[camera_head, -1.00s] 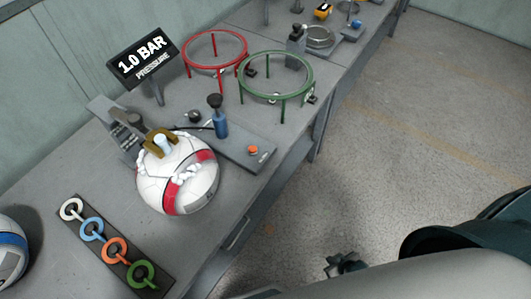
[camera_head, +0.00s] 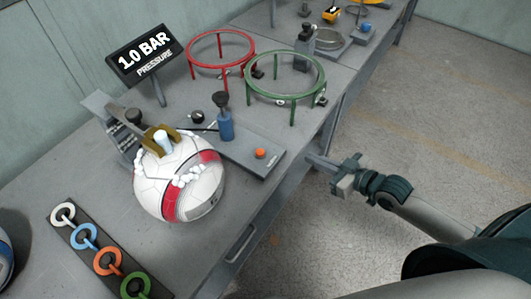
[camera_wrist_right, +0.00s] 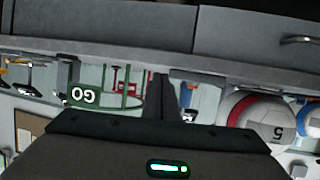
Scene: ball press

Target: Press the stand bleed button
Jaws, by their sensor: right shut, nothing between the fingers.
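The orange button (camera_head: 260,153) sits at the right end of a grey base plate (camera_head: 235,149) on the bench. A blue hand pump (camera_head: 225,126) with a black knob stands on the same plate. The white and red ball (camera_head: 165,188) is clamped in the stand (camera_head: 104,115) left of the plate. My right gripper (camera_head: 311,160) is shut and empty, off the bench's front edge, to the right of the button and apart from it. Its fingers (camera_wrist_right: 160,97) also show dark in the right wrist view, where the button cannot be made out. My left gripper is out of view.
A sign (camera_head: 145,55) reads "1.0 BAR PRESSURE". A red ring stand (camera_head: 221,35) and a green ring stand (camera_head: 285,97) stand behind the plate. A rack of coloured rings (camera_head: 97,255) lies at front left. A drawer handle (camera_head: 240,245) juts from the bench front.

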